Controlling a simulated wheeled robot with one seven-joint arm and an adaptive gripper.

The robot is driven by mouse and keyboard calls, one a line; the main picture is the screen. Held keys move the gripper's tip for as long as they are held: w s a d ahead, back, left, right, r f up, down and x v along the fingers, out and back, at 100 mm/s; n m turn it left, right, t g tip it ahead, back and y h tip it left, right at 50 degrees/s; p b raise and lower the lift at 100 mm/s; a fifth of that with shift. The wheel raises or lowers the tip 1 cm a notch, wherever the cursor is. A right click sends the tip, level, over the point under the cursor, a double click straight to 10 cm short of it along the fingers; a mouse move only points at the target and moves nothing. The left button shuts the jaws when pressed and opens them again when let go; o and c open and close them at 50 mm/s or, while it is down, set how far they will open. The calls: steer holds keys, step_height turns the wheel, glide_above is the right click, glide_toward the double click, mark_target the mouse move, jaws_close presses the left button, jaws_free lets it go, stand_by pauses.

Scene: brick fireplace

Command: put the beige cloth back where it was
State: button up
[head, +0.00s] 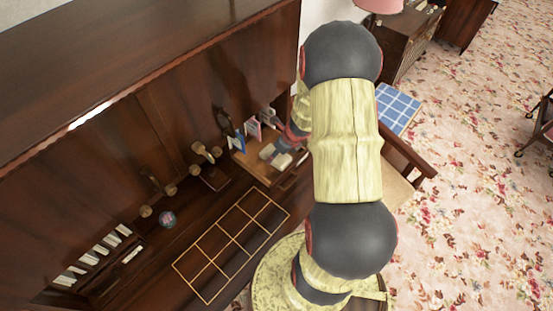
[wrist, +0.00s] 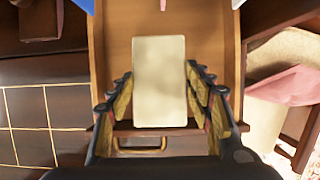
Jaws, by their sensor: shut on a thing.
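The beige cloth (wrist: 160,80) looks like a flat, pale, upright-lying rectangle in the middle of the wrist view. My gripper (wrist: 161,92) has its fingers on the left and right sides of it and is shut on it. Beneath the cloth is a brown wooden surface (wrist: 112,50) with a drawer front and a brass handle at its near edge. Whether the cloth touches that surface is unclear. In the head view my gripper (head: 284,148) is small and mostly behind my arm, over the same wooden surface (head: 250,162); a pale patch beside it may be the cloth.
Upright books (head: 253,130) stand at the back of the wooden surface. A chair (head: 398,190) and a blue checkered top (head: 397,108) are to the right.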

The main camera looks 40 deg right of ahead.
steer(key=shift+f+b, duration=0.45)
steer(key=shift+f, duration=0.4)
steer(key=shift+s+a+f, duration=0.1)
steer(key=shift+f, duration=0.15)
steer(key=o, duration=1.5)
steer(key=shift+c, duration=0.2)
steer(key=shift+o, duration=0.5)
steer(key=shift+r, duration=0.1)
steer(key=p+v, duration=0.1)
steer(key=v, duration=1.1)
steer(key=shift+p, duration=0.4)
